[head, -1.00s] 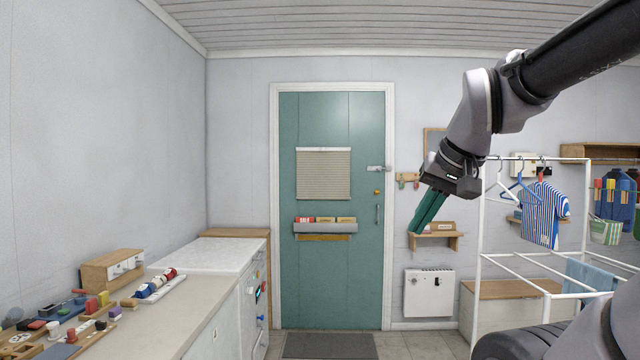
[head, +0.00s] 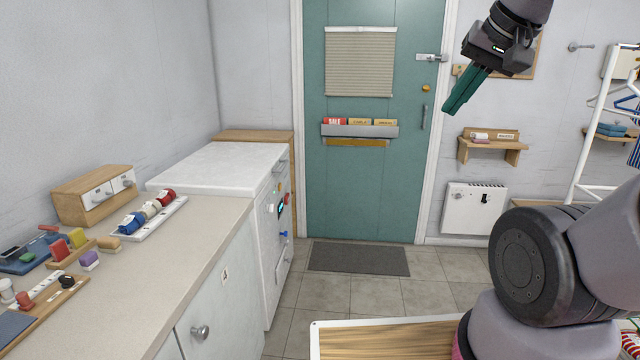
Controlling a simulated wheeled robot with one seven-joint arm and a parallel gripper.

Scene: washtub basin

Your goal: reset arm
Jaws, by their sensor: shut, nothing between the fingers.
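My gripper (head: 462,92) shows in the head view at the upper right, with dark green fingers pointing down and to the left. The fingers are shut together and hold nothing. It hangs in the air in front of the wall and the right edge of the green door (head: 365,195), apart from everything around it. Part of my arm between the gripper and the lower right is out of view.
A counter (head: 175,265) with several small items and a white machine (head: 225,165) line the left. A wooden-topped surface (head: 385,338) stands at the bottom. A white drying rack (head: 597,120) is at the right. The floor before the mat (head: 358,259) is clear.

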